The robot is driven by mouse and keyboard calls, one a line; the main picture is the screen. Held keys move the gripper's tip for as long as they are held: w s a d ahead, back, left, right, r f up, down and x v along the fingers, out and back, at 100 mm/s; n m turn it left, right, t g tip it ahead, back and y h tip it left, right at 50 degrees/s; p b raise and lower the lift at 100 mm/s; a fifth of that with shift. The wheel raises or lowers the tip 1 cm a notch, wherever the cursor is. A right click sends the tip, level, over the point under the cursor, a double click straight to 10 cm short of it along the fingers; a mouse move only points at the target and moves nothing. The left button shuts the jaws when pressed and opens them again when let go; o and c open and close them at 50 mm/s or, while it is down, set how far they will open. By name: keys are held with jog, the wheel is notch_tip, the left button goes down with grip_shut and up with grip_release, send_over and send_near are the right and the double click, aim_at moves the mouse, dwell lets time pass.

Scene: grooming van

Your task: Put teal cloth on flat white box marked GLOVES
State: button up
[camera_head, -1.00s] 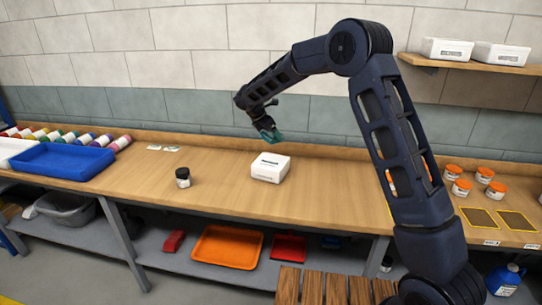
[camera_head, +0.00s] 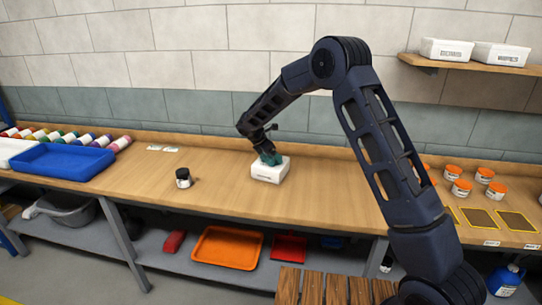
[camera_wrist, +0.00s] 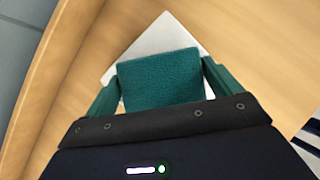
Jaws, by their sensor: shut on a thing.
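The teal cloth (camera_wrist: 160,78) is held between the fingers of my gripper (camera_wrist: 160,88) in the wrist view. In the head view the cloth (camera_head: 271,158) and my gripper (camera_head: 268,153) are at the top of a white box (camera_head: 270,173) on the workbench. The white box (camera_wrist: 160,36) lies behind the cloth in the wrist view, partly hidden by it. I cannot tell whether the cloth touches the box top. The box's label is too small to read.
A small dark jar (camera_head: 183,178) stands left of the box on the bench (camera_head: 220,190). A blue tray (camera_head: 62,160) and several coloured bottles are farther left. Several orange-lidded jars (camera_head: 461,188) stand at the right. Two white boxes (camera_head: 447,49) sit on a wall shelf.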

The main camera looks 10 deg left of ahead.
jog(key=o, duration=0.7)
jog(key=shift+f, duration=0.15)
